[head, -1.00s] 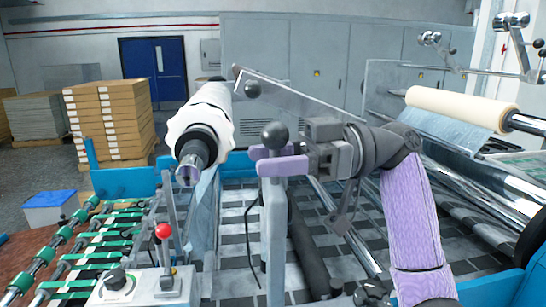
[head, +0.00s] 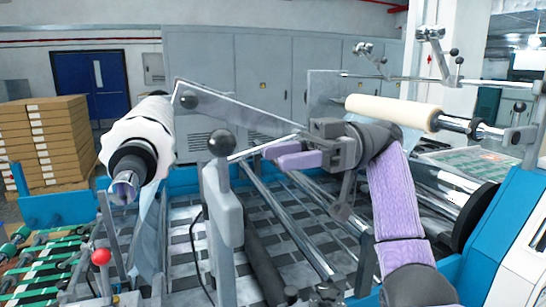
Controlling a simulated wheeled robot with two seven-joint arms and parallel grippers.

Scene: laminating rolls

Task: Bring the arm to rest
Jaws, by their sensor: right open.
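My right gripper (head: 282,155) shows in the middle of the head view, with purple fingers pointing left. It is open and I see nothing between its fingers. Its purple and grey arm comes up from the lower right. The fingers are in the air to the right of a grey lever with a black ball knob (head: 221,143), apart from it in the picture. A white roll (head: 143,137) on a dark-ended shaft is at the left. A cream roll (head: 393,112) on a shiny shaft is at the right. My left gripper is not in view.
A clear panel and metal bars cross the machine behind the gripper. A red-knobbed lever (head: 101,258) and green-banded rollers (head: 40,262) are at the lower left. A blue machine side (head: 500,235) stands at the right. Stacked boxes (head: 42,140) are at the far left.

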